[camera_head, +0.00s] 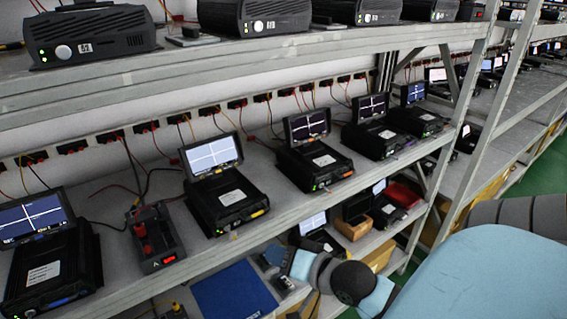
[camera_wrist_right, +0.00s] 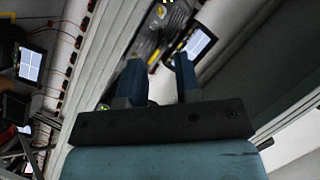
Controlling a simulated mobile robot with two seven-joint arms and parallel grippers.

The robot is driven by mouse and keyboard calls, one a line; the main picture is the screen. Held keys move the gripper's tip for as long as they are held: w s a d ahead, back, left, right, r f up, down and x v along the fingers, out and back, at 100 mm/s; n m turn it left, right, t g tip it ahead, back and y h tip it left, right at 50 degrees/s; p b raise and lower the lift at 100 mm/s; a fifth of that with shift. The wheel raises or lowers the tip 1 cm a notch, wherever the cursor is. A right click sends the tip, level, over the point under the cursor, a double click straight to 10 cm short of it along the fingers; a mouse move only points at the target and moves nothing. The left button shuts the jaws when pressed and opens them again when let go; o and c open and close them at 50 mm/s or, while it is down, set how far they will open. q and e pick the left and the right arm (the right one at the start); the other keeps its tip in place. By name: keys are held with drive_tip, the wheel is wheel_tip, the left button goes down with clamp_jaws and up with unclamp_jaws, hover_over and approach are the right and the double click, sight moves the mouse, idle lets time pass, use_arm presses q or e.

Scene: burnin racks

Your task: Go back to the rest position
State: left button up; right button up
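My right arm, light blue with dark joints, comes into the head view from the lower right. My right gripper (camera_head: 300,265) is in front of the rack, at the height of the lower shelf. In the right wrist view its two dark blue fingers (camera_wrist_right: 158,78) stand apart with a gap between them. I see nothing held there; a device and its lit screen (camera_wrist_right: 198,43) lie beyond the fingertips. My left gripper and left arm are in neither view.
The middle shelf holds several black testers with screens, such as one (camera_head: 228,198), and a red-topped fixture (camera_head: 152,238). Black boxes (camera_head: 90,35) line the top shelf. A blue mat (camera_head: 232,295) lies below. The shelf edge and rack posts are near my right arm. Green floor (camera_head: 545,165) shows at right.

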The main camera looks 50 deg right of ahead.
drive_tip(key=shift+s+r, duration=0.15)
drive_tip(key=shift+s, duration=0.2)
idle(0.3)
drive_tip(key=s+a+f+n+g, duration=0.1)
drive_tip(key=a+f+n, duration=0.3)
drive_tip(key=f, duration=0.4)
drive_tip(key=s+a+f+n+g+y, duration=0.1)
drive_tip(key=s+a+f+n, duration=0.1)
drive_tip(key=a+f, duration=0.3)
drive_tip(key=s+a+f+n+g+y, duration=0.1)
drive_tip(key=a+f+n, duration=0.3)
drive_tip(key=f, duration=0.8)
drive_tip(key=shift+s+a+n+g, duration=0.15)
drive_tip(key=shift+a+n+g, duration=0.25)
drive_tip(key=shift+n, duration=0.4)
drive_tip(key=shift+o, duration=0.4)
